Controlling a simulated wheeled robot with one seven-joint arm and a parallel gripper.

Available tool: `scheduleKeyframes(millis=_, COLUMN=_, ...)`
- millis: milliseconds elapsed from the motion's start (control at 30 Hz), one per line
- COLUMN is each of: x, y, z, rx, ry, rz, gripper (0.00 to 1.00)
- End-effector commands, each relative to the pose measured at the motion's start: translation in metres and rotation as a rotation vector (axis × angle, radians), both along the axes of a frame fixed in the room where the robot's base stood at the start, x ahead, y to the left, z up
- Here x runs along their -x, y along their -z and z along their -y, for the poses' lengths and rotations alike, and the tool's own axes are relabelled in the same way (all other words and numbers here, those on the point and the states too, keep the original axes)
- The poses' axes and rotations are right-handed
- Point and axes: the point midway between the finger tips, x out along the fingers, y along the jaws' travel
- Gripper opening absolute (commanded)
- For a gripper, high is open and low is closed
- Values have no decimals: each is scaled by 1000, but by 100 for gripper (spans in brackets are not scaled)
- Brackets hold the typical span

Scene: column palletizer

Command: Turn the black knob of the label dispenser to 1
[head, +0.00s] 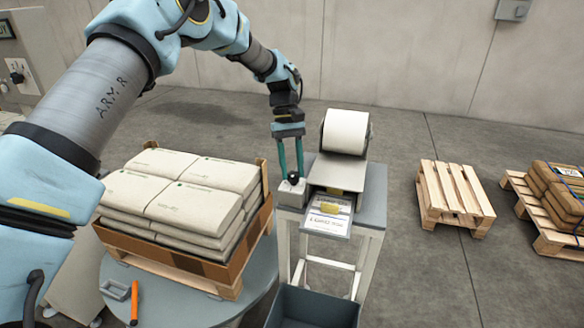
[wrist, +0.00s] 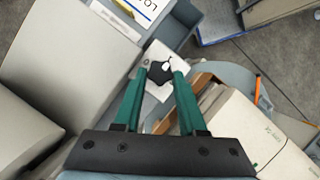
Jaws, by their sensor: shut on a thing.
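The label dispenser (head: 336,172) stands on a small grey table, with a white label roll on top and a printed label at its front. Its black knob (head: 293,178) sits on a light box at the dispenser's left side. In the wrist view the black knob (wrist: 160,72) lies between the fingertips, with a white mark on it. My gripper (head: 291,172) points down over the box, its green fingers shut on the knob; it also shows in the wrist view (wrist: 162,75). The scale digits around the knob are too small to read.
A pallet of white sacks (head: 180,195) stands close left of the dispenser on a round grey turntable (head: 180,300). A dark bin (head: 315,308) is below the front. An empty wooden pallet (head: 453,195) and a pallet of brown sacks (head: 560,195) stand right. Floor between is clear.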

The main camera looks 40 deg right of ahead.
Motion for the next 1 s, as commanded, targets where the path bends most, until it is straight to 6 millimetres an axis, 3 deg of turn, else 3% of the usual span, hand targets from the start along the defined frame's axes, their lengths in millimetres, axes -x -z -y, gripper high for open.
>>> scheduleKeyframes(millis=233, x=-1, y=-1, z=0, rx=1, ry=-1, rz=2, gripper=0)
scheduleKeyframes(millis=267, x=-1, y=-1, z=0, rx=1, ry=-1, rz=2, gripper=42)
scheduleKeyframes(millis=500, x=0, y=0, z=0, rx=1, ry=-1, rz=1, gripper=69)
scheduleKeyframes(millis=1000, x=1, y=0, z=0, rx=1, ry=-8, rz=0, gripper=71)
